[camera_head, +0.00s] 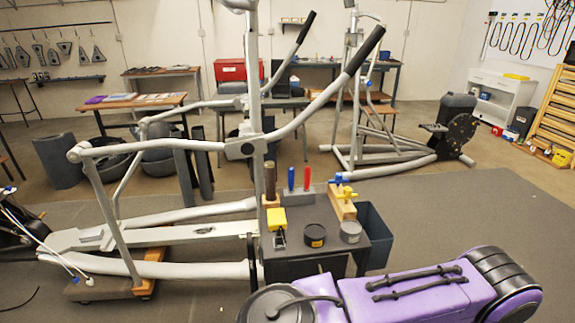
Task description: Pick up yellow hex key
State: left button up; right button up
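A small yellow-handled tool (348,191), which looks like the yellow hex key, stands in a light wooden block (341,207) at the right back of a dark grey tool stand (318,243). A blue-handled tool (337,180) stands just behind it in the same block. The lower part of the yellow tool is hidden in the block. Neither my left nor my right gripper shows in the head view.
The stand also holds a blue-handled tool (291,178), a red-handled tool (307,179), a yellow item (276,218) and two round tins (314,235). A grey elliptical frame (165,235) stands left. A purple and black object (410,292) fills the lower right.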

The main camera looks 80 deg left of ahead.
aim_at(347, 194)
jog(key=u, duration=2.6)
